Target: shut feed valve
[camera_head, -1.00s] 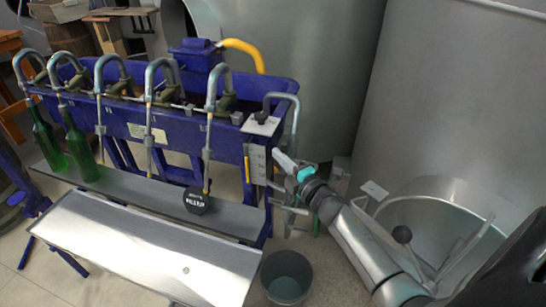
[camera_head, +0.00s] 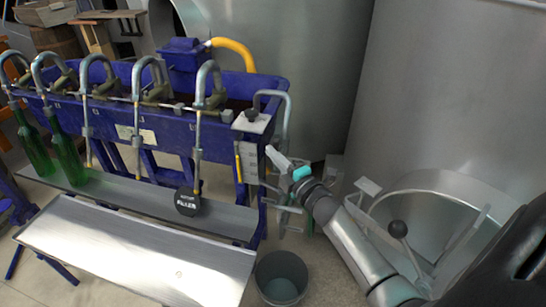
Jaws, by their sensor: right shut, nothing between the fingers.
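A blue bottle filler (camera_head: 160,115) with several curved metal spouts stands at the left. My left gripper is not in view.
Two green bottles (camera_head: 67,155) stand under the left spouts. A round black sign (camera_head: 187,202) is on the grey shelf. Large steel tanks (camera_head: 440,90) close off the back and right.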

